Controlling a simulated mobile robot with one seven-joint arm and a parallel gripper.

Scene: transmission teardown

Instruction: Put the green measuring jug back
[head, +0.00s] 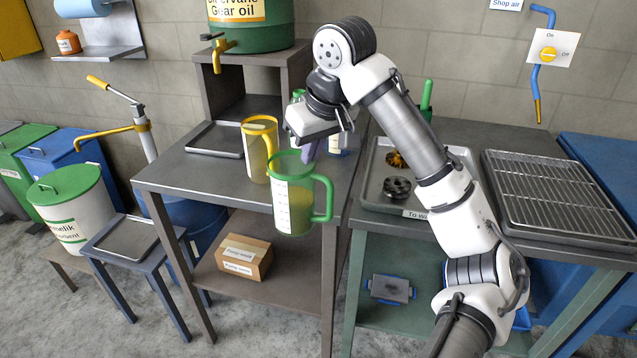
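The green measuring jug (294,207) has a clear body with a white scale, a green rim and a green handle on its right. It looks upright, with yellowish colour inside. It overlaps the front edge of the dark grey table (195,182), and its base shows below that edge, so it appears to hang in the air. My gripper (309,150) comes down at the back of its rim and appears shut on it; the fingertips are partly hidden. A yellow-rimmed measuring jug (259,150) stands on the table just behind and left.
Bottles (335,143) stand behind my gripper. A grey tray (217,139) lies at the table's back left, below the green gear oil drum (250,30). At right are a parts tray (378,190) and a wire rack (555,190). A cardboard box (244,257) sits on the lower shelf.

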